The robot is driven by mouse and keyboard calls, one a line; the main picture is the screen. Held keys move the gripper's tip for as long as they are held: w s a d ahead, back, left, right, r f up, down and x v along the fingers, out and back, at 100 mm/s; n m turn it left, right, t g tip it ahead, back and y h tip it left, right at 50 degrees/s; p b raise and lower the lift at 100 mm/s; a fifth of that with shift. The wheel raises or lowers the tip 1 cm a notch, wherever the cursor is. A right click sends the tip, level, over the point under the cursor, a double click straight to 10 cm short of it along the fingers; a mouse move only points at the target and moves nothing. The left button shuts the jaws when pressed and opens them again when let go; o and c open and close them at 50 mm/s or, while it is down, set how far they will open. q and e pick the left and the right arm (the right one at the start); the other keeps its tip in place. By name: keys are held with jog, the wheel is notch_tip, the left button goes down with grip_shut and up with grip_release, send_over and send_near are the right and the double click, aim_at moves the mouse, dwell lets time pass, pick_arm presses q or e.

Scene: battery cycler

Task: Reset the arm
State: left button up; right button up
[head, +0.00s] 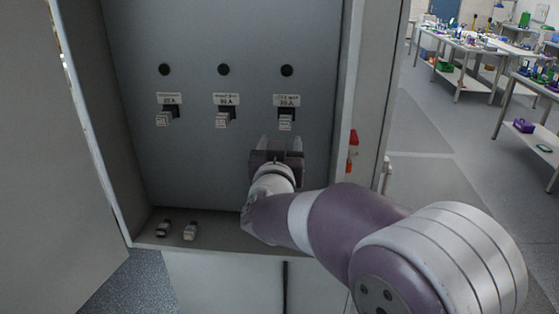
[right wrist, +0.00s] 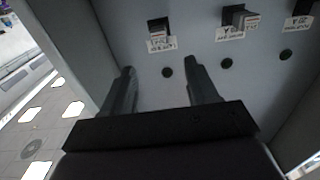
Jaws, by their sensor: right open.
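My right gripper (head: 281,143) is inside the open grey cabinet (head: 130,60), just below the rightmost of three breaker switches. Its two fingers stand apart with nothing between them, as the right wrist view also shows (right wrist: 160,80). The right switch (head: 286,122), the middle switch (head: 222,120) and the left switch (head: 164,118) sit under labels in a row on the back panel. In the wrist view the panel appears upside down, with a switch (right wrist: 158,28) beyond the fingertips. My left gripper is not in view.
Two small grey parts (head: 163,228) (head: 190,231) lie on the cabinet's bottom ledge. A red latch (head: 353,138) is on the right frame. An open door (head: 50,170) stands at the left. Workbenches (head: 470,45) with tools stand at the back right, with clear floor before them.

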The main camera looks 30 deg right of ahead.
jog(key=s+a+f+n+g+y+b, duration=0.1)
jog(key=s+a+f+n+g+y, duration=0.1)
jog(key=a+f+y, duration=0.5)
jog(key=s+a+f+n+g+y, duration=0.25)
jog(key=a+f, duration=0.25)
jog(key=f, duration=0.4)
jog(key=s+f+n+g+b, duration=0.2)
jog(key=s+f+g, duration=0.7)
jog(key=s+f, duration=0.5)
notch_tip(320, 180, down, 2)
jog(key=shift+n+y, duration=0.25)
